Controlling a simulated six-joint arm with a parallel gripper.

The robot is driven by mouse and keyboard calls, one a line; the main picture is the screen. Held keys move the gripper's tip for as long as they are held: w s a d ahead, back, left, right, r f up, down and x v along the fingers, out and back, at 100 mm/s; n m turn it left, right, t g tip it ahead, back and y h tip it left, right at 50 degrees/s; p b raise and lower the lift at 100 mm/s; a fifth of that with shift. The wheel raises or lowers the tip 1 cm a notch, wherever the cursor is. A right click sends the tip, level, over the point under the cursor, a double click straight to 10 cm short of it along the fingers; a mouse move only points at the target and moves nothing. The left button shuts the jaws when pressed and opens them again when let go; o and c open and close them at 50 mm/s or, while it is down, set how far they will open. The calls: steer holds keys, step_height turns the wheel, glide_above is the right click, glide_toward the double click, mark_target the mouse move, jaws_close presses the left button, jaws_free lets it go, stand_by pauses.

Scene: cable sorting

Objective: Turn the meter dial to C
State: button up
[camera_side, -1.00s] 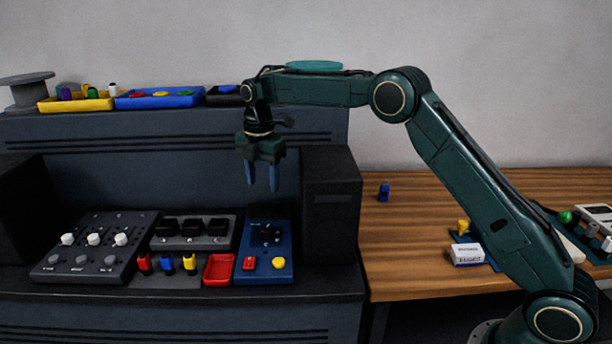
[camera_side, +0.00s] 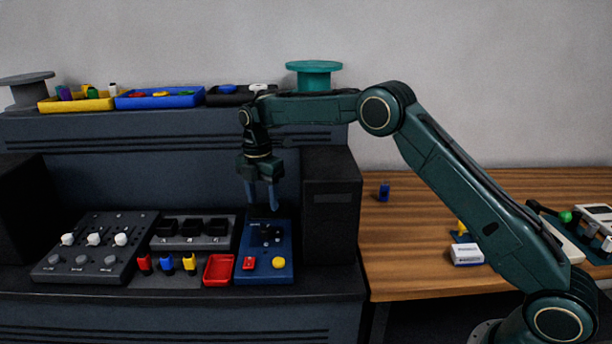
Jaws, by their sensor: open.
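My gripper (camera_side: 263,205) points straight down with its two blue fingers apart and nothing between them. It is over the back end of a blue panel (camera_side: 251,254) on the dark bench. The panel carries small dark parts (camera_side: 268,235) in its upper half, a red button (camera_side: 249,263) and a yellow round knob (camera_side: 278,263). The dark parts are too small to tell whether one is the meter dial, and no letter C can be read. The fingertips look close above the panel's back edge; contact cannot be told.
A red tray (camera_side: 219,269) lies left of the panel, beside red, blue and yellow plugs (camera_side: 167,265). A grey box with white knobs (camera_side: 93,239) stands further left. A dark upright block (camera_side: 331,200) stands close on the right. Bins and a teal spool (camera_side: 314,75) are on the shelf.

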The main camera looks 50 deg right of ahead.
mark_target(266, 228)
steer(key=shift+s+f, duration=0.2)
steer(key=shift+f, duration=4.15)
steer(key=c, duration=1)
